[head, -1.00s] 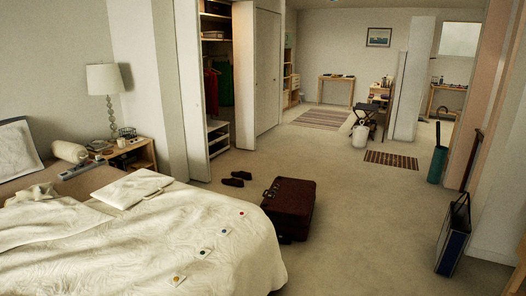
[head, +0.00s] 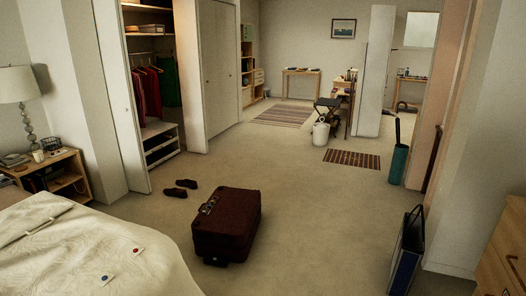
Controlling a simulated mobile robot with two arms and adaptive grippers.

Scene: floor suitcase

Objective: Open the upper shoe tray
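A low white shoe unit (head: 160,143) stands on the floor inside the open closet, at the left of the head view. It has an upper tray (head: 160,141) and a lower tray (head: 162,154), both with dark gaps above their fronts. At this distance I cannot make out whether either tray is pulled out or what it holds. Neither of my grippers is in view.
A dark red suitcase (head: 228,222) stands on the carpet, with a pair of dark shoes (head: 180,188) near the closet. The bed (head: 75,255) fills the lower left. A blue bag (head: 406,255) stands at right. Carpet between suitcase and bag is clear.

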